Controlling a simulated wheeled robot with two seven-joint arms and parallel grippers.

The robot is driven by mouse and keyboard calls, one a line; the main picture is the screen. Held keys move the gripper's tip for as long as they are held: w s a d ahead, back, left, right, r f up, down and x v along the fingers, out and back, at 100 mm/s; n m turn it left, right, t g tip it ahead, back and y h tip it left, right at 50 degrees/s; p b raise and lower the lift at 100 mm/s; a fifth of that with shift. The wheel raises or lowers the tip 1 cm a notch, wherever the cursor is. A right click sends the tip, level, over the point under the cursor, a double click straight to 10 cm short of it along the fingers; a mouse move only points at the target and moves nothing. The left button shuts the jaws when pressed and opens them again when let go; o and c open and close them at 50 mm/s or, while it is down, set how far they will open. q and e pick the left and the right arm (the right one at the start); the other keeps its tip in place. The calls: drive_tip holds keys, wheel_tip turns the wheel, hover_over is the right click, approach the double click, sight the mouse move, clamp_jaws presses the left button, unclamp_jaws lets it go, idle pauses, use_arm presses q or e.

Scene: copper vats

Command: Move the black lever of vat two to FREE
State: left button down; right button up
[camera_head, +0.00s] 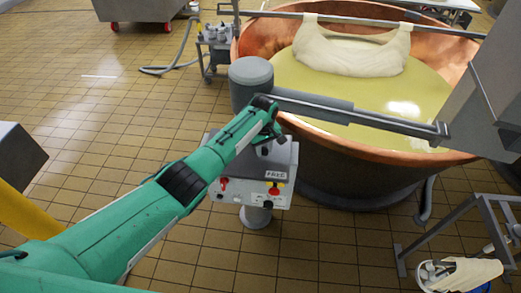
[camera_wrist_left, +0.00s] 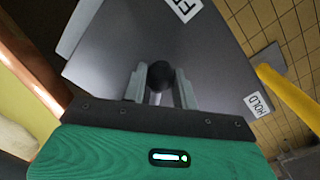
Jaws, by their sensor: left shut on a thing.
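The control box (camera_head: 250,195) stands on a post in front of the copper vat (camera_head: 350,165). My left gripper (camera_head: 265,140) is over the top of the box and mostly hides the lever in the head view. In the left wrist view, the black lever's round knob (camera_wrist_left: 160,75) sits between the two fingers of my left gripper (camera_wrist_left: 160,88), which is shut on it. A HOLD label (camera_wrist_left: 258,104) is right of the lever on the grey plate (camera_wrist_left: 120,45). A partly cut-off label starting with F (camera_wrist_left: 183,8) is at the top. My right gripper is out of view.
A grey motor and bar (camera_head: 340,108) cross above the box and vat. White cloth (camera_head: 352,48) hangs in the yellow liquid. A metal frame (camera_head: 455,220) and a bucket (camera_head: 455,275) stand at the lower right.

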use_arm(q)
drive_tip(key=shift+w+d+r, duration=0.1)
idle(0.4)
drive_tip(key=c, duration=1.1)
unclamp_jaws()
wheel_tip(320, 180, up, 14)
drive_tip(key=b, duration=0.2)
drive_tip(key=shift+b, duration=0.3)
